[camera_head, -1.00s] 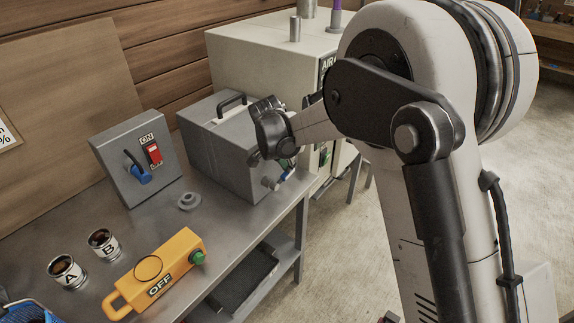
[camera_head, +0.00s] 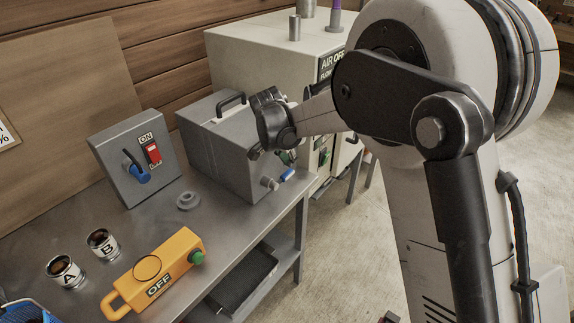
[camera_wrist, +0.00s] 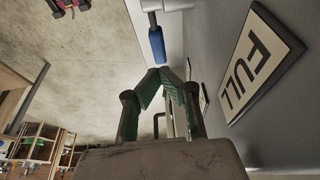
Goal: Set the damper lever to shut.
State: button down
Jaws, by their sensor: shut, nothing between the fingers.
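A lever with a blue grip (camera_head: 287,174) sticks out from the front of the grey box (camera_head: 208,158). That this is the damper lever I cannot confirm, as no damper label is readable. My gripper (camera_head: 287,158) is by the front of the grey box, just above the blue grip in the picture. In the wrist view my gripper (camera_wrist: 166,72) has its green-padded fingertips together and empty, close below the end of the grip. Contact cannot be told.
A switch box (camera_head: 128,180) with a red switch and another blue lever stands on the steel bench (camera_head: 225,225). Cups A (camera_head: 66,275) and B (camera_head: 104,246) and a yellow box marked OFF (camera_head: 150,272) are at the front. A pale cabinet (camera_head: 260,55) stands behind.

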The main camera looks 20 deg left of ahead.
aim_at(284, 176)
jog(key=w+d+r+v, duration=0.1)
jog(key=v, duration=0.9)
jog(key=s+d+r+n, duration=0.1)
jog(key=d+r, duration=0.3)
jog(key=d, duration=0.3)
jog(key=s+d+r, duration=0.2)
jog(key=d+r, duration=0.1)
jog(key=d, duration=0.3)
jog(key=s+d+r+n+t+y, duration=0.1)
jog(key=s+d+r, duration=0.1)
jog(key=s+d, duration=0.3)
jog(key=s+d+r, duration=0.2)
jog(key=d, duration=0.6)
jog(key=s+d+f+n+t, duration=0.1)
jog(key=s+d+f, duration=0.1)
jog(key=s+d, duration=0.5)
jog(key=s+d+f+n+t, duration=0.1)
jog(key=s+d+f, duration=0.2)
jog(key=s+d, duration=0.5)
jog(key=s, duration=0.4)
jog(key=shift+f, duration=0.35)
jog(key=shift+s+d, duration=0.1)
